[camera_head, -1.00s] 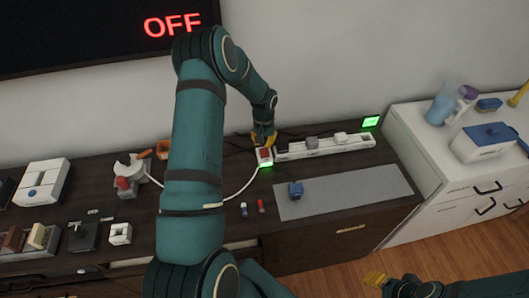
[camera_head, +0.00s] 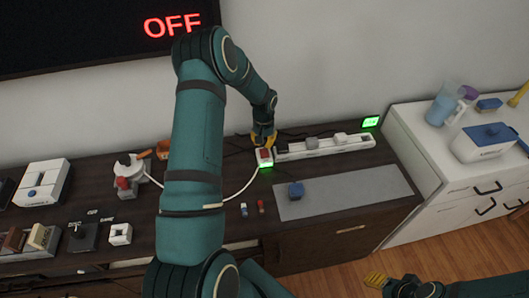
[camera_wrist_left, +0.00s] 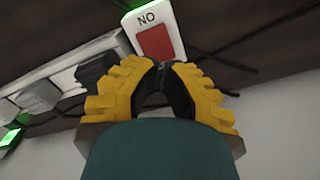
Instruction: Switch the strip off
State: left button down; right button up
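The red switch also shows in the left wrist view (camera_wrist_left: 155,42), beside the letters "NO". My left gripper (camera_head: 263,141) is just behind the switch, fingertips close together and holding nothing. In the wrist view its tips (camera_wrist_left: 162,66) are close to the switch; contact cannot be told. My right gripper (camera_head: 376,280) is low at the right, away from the strip.
A grey mat (camera_head: 345,193) with a blue cube (camera_head: 296,190) lies in front of the strip. A green-lit display (camera_head: 371,122) stands behind its right end. The wall screen (camera_head: 90,35) reads "OFF". A white cable (camera_head: 240,188) runs left from the switch end.

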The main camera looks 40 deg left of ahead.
aim_at(264, 150)
pick_arm(q)
jog(key=shift+f+b, duration=1.35)
jog(key=shift+f, duration=0.45)
dwell(0.9)
jog(key=shift+r, duration=0.15)
jog(key=shift+r+p, duration=2)
jog(key=shift+r, duration=1.4)
